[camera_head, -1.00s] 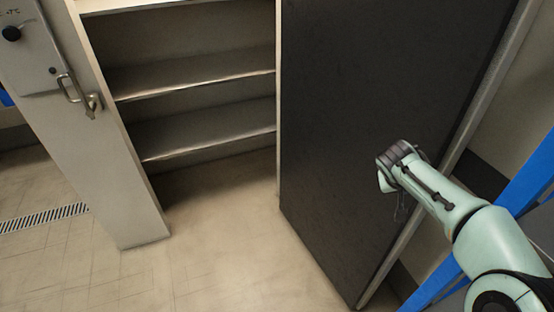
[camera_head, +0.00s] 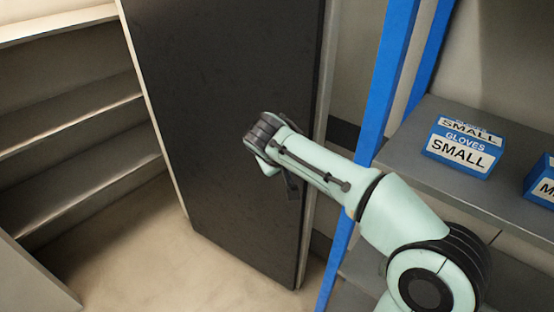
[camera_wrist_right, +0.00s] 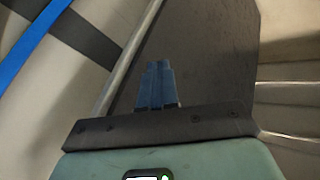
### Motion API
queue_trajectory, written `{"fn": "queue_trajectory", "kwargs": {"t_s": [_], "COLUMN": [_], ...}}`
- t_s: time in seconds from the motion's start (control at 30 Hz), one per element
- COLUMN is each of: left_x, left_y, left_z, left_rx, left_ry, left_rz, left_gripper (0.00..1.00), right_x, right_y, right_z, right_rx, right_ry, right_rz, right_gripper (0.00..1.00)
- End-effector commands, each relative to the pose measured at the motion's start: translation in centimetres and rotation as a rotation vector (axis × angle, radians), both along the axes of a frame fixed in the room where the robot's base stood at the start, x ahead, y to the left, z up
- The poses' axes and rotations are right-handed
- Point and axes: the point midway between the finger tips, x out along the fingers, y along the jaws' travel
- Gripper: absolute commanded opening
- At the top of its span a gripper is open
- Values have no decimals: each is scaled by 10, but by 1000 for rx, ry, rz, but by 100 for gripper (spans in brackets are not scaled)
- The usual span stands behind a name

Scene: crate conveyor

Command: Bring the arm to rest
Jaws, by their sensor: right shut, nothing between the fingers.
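My right arm (camera_head: 320,168) reaches in from the right in the head view, pale green with dark bands, in front of the dark open door. Its fingers are mostly hidden behind the wrist there. In the right wrist view my right gripper (camera_wrist_right: 157,72) shows its blue-grey fingers together, shut and empty. The dark door panel fills the space beyond them; I cannot tell the gap to it. My left gripper is not in view.
The dark cabinet door (camera_head: 225,60) stands open, with cabinet shelves (camera_head: 70,120) to its left. A blue-framed rack (camera_head: 385,80) at the right holds a blue-and-white glove box (camera_head: 465,148) marked SMALL and part of another box (camera_head: 543,182). Pale floor (camera_head: 150,250) shows below.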

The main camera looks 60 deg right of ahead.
Motion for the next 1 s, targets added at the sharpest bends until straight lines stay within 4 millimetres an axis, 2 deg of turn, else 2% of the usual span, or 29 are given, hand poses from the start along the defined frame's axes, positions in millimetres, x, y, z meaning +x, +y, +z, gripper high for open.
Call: {"fn": "queue_trajectory", "kwargs": {"t_s": [0.3,0.37,0.47,0.57,0.6,0.73,0.87,0.9,1.0], "left_x": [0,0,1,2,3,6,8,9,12], "left_y": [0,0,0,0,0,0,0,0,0], "left_z": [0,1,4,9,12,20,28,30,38], "left_rx": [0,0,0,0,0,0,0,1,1], "left_ry": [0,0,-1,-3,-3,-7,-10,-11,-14], "left_rz": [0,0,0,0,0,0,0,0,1], "left_gripper": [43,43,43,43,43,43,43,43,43], "right_x": [1,7,32,67,81,111,119,117,101], "right_y": [2,5,16,39,52,101,159,179,229], "right_z": [1,-6,-35,-85,-110,-192,-273,-297,-353], "right_rx": [3,14,57,139,181,334,500,553,682], "right_ry": [2,10,35,69,83,115,132,136,142], "right_rz": [5,22,92,199,245,374,463,480,500], "right_gripper": [0,0,0,0,0,0,0,0,0]}}
